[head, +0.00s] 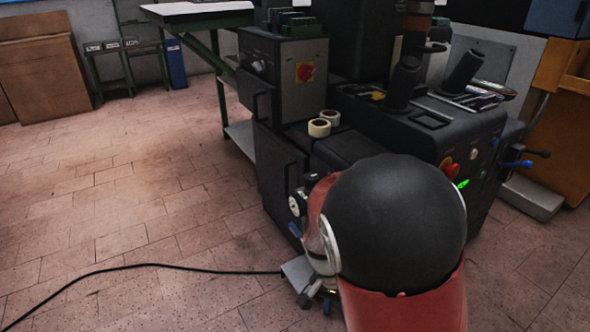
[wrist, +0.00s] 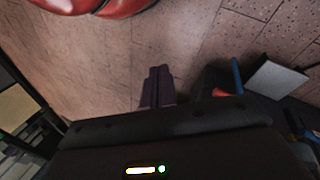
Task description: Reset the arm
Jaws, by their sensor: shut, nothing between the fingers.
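My gripper (wrist: 158,72) shows in the wrist view as two dark fingers close together, shut and empty. They point over the tiled floor. In the head view my arm, with its large black round joint and red link, stands in front of the heel press and hides its lower front. I cannot make out the fingers there. The dark heel press (head: 450,125) stands behind my arm.
A pale roll (head: 319,128) lies on the machine's ledge. A black cable (head: 150,266) crosses the floor. A green-legged table (head: 215,60) stands behind, and an orange cabinet (head: 562,110) stands at the right. The tiled floor (head: 110,210) at left is otherwise clear. A grey plate (wrist: 277,80) shows in the wrist view.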

